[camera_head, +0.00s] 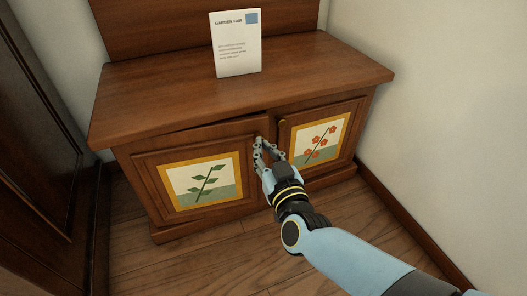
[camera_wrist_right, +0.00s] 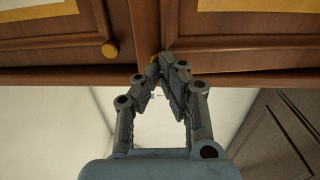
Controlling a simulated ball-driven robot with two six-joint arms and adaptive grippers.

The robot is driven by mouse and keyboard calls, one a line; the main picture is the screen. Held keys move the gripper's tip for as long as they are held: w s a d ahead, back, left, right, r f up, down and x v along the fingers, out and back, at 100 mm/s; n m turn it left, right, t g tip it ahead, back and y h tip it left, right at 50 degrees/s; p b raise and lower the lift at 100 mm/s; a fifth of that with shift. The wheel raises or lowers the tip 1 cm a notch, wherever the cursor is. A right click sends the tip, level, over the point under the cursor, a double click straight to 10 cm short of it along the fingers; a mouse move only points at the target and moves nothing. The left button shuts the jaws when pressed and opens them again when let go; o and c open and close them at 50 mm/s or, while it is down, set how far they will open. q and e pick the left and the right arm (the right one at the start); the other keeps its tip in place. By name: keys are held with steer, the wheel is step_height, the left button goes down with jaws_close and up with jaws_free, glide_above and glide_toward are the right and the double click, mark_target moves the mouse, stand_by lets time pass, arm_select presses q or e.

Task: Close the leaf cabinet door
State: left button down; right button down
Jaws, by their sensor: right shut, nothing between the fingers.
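The leaf cabinet door (camera_head: 203,180) is the left door of the wooden cabinet, with a green leaf picture in a yellow frame. It stands slightly ajar, with a dark gap along its top edge. My right gripper (camera_head: 262,145) is shut and empty, at the upper right edge of this door, beside the gap between the doors. My left gripper is not in view.
A garden fair card (camera_head: 237,45) stands on the cabinet top (camera_head: 160,85). A dark panelled door or wardrobe (camera_head: 35,150) is at left, a pale wall (camera_head: 450,110) at right. Wooden floor lies in front.

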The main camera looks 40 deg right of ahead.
mark_target(260, 130)
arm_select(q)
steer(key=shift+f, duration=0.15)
arm_select(e)
steer(key=shift+w+d, duration=0.1)
steer(key=shift+w, duration=0.15)
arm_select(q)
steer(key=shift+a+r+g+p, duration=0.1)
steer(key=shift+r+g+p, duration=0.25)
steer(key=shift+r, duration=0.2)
arm_select(e)
steer(key=shift+n+t+y, duration=0.3)
steer(key=shift+n+y, duration=0.1)
steer(key=shift+y, duration=0.2)
steer(key=w, duration=0.1)
steer(key=w+d, duration=0.1)
steer(key=w, duration=0.1)
steer(key=w+d, duration=0.1)
steer(key=shift+w+d+r, duration=0.2)
steer(key=shift+w+d, duration=0.05)
steer(key=shift+w, duration=0.05)
